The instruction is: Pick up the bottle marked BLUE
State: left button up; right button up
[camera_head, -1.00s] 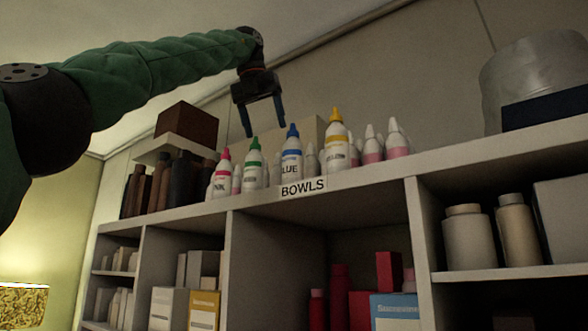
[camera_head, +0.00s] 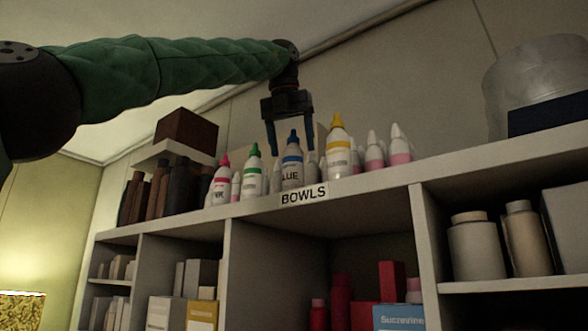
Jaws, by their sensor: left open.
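The bottle marked BLUE (camera_head: 292,172) stands upright on the top shelf, white with a blue band and a blue cap, just behind the BOWLS label. My left gripper (camera_head: 291,152) points down at it, open, with one finger to each side of the bottle's upper part. I cannot tell from this view whether the fingers touch the bottle or how they line up in depth. The right gripper is out of view.
A green-capped bottle (camera_head: 253,176) and a pink-capped bottle (camera_head: 221,184) stand close on the left. A yellow-capped bottle (camera_head: 339,153) and pink-and-white bottles (camera_head: 400,147) stand on the right. The BOWLS label (camera_head: 304,194) is on the shelf edge.

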pick_arm(q)
jog(key=shift+x, duration=1)
jog(key=shift+c, duration=0.2)
jog(key=shift+a, duration=0.1)
jog(key=c, duration=1.1)
